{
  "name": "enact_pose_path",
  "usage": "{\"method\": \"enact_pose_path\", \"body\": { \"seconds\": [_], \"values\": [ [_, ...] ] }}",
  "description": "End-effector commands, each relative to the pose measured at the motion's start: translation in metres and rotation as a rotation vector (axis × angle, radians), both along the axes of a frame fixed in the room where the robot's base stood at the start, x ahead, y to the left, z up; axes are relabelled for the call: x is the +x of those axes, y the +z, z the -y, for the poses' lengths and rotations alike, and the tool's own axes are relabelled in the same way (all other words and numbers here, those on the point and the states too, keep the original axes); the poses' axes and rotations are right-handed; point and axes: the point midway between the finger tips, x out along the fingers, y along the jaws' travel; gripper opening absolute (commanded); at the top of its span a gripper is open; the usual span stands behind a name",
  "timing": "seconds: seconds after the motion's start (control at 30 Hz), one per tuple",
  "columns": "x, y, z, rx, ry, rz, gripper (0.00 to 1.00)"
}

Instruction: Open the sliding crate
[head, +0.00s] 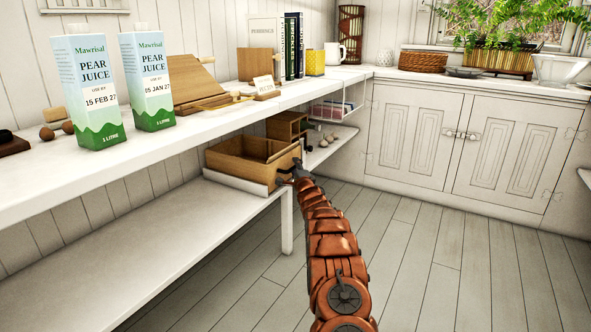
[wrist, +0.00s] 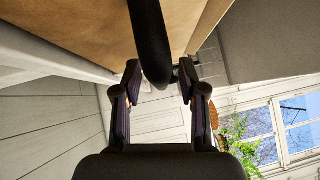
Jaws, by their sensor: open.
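The sliding crate (head: 236,170) is a light wooden open-topped box below the counter, above a white ledge. Its inside looks empty from here. My gripper (head: 291,173) is at the crate's right-hand end, small and dark in the head view. In the wrist view my gripper (wrist: 157,84) has its two fingers apart, with a dark rounded handle (wrist: 149,38) in front of and between them. The crate's wooden panel (wrist: 85,25) fills the top of that view. I cannot tell whether the fingers touch the handle.
Two pear juice cartons (head: 90,88) (head: 148,82) stand on the white counter (head: 60,180) above. A smaller wooden box (head: 287,127) is on the shelf behind the crate. A white table leg (head: 287,222) stands just below the gripper. The plank floor (head: 430,250) to the right is clear.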

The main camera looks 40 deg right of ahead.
Motion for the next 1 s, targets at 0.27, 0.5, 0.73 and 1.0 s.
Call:
{"method": "enact_pose_path", "body": {
  "seconds": [0.27, 0.5, 0.73, 1.0],
  "values": [
    [0.0032, 0.0001, 0.0016, 0.001, -0.001, 0.002, 0.41],
    [0.0032, 0.0006, 0.0019, 0.001, -0.001, 0.001, 0.40],
    [0.0031, 0.0006, 0.0019, 0.001, -0.001, 0.001, 0.16],
    [0.0031, 0.0005, 0.0019, 0.001, -0.001, 0.001, 0.00]
  ]
}}
